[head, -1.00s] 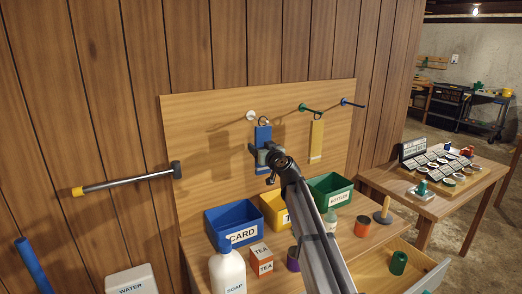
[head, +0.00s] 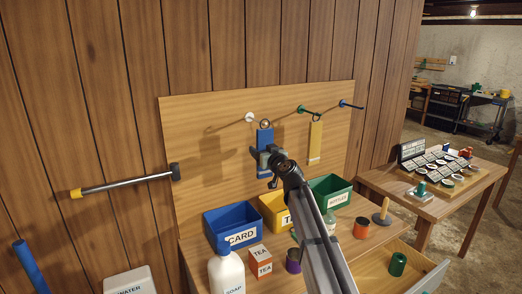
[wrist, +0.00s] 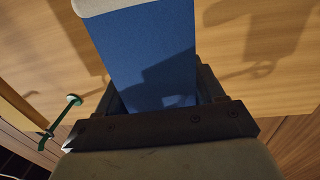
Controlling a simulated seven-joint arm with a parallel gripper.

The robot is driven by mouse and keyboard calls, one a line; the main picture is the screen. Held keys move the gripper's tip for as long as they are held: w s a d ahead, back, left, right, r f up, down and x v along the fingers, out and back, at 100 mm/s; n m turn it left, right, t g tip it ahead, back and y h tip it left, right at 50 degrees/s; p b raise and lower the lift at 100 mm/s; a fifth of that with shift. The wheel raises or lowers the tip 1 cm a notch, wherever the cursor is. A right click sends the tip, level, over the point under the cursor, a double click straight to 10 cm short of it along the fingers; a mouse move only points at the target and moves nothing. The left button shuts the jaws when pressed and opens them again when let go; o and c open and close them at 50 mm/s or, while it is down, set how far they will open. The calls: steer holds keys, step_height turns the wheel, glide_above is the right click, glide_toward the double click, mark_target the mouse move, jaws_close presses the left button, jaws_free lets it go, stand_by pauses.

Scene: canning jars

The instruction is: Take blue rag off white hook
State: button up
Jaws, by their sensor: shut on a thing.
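The blue rag (head: 264,137) hangs upright in front of the wooden board, with a dark ring at its top. The white hook (head: 249,117) is on the board, just up and left of that ring. I cannot tell whether the ring is still around the hook's shaft. The white hook does not show there.
Below stand blue (head: 233,222), yellow (head: 272,206) and green (head: 330,186) bins. A hammer-like tool (head: 125,183) is at the left.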

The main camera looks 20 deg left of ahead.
steer(key=shift+v, duration=2.4)
steer(key=shift+w+d, duration=0.15)
